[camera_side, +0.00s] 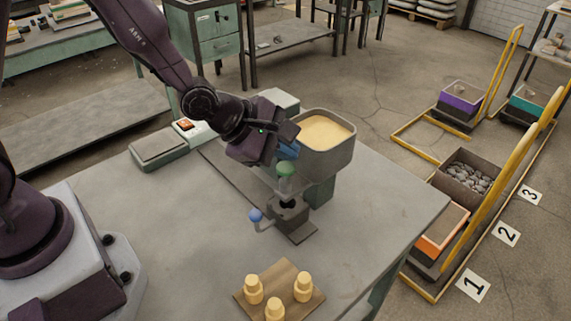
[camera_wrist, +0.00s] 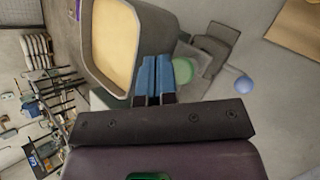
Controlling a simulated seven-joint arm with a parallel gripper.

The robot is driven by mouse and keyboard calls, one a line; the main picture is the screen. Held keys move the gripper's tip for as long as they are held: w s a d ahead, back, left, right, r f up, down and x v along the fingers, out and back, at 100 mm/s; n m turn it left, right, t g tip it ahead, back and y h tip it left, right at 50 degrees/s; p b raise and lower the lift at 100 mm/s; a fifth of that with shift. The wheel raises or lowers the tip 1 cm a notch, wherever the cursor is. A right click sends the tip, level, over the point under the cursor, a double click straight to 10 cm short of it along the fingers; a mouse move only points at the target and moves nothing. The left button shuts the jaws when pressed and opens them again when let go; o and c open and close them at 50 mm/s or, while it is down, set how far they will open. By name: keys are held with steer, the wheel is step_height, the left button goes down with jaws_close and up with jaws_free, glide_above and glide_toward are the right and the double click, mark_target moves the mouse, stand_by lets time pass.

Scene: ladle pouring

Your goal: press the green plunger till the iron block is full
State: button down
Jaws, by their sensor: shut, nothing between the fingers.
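The green plunger (camera_side: 286,168) is a round knob above a clear chamber, on a dark iron block (camera_side: 289,213) on the table. My gripper (camera_side: 288,150) has blue fingers, shut and empty, just above and beside the knob. In the wrist view, the shut fingertips (camera_wrist: 156,60) are left of the green knob (camera_wrist: 184,71), which they partly cover. I cannot tell if they touch. The block's inside and its fill are not visible. A blue ball on a bent lever (camera_side: 256,215) sticks out from the block and also shows in the wrist view (camera_wrist: 244,84).
A grey hopper (camera_side: 343,158) of pale yellow material stands close behind the plunger. A wooden board (camera_side: 256,300) with 3 yellow pieces lies at the front. A box with an orange button (camera_side: 188,126) is at the left. Numbered trolleys stand on the floor at right.

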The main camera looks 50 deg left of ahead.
mark_target(285, 169)
steer(key=shift+f, duration=0.4)
steer(key=shift+f, duration=1)
stand_by(1.1)
stand_by(0.3)
steer(key=shift+r, duration=1.4)
steer(key=shift+r, duration=2.5)
